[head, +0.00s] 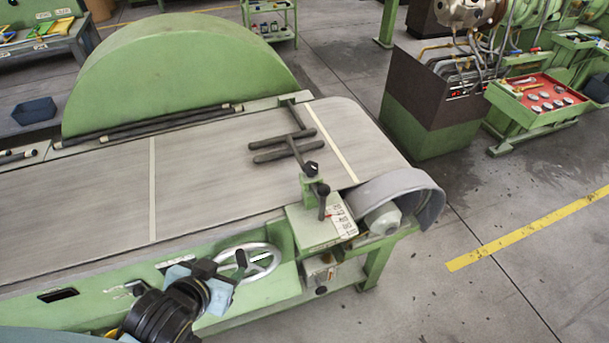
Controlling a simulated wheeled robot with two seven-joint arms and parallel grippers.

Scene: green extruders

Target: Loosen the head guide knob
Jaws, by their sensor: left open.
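The head guide stands at the right end of the green machine's flat bed, on a green bracket with a scale plate (341,221). A round black knob (312,169) sits at the top of its post. A second black knob with a short lever (322,191) sits just below and in front. Dark guide bars (283,147) reach back over the bed from the post. My left gripper (226,272) is open, low in front of the machine beside the handwheel, to the left of and below the knobs and apart from them. My right gripper is out of view.
A pale handwheel (262,262) is on the machine front, close to my left gripper. A tall green half-round cover (175,75) rises behind the bed (90,200). A grey curved guard (400,190) is right of the guide. Open floor lies to the right.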

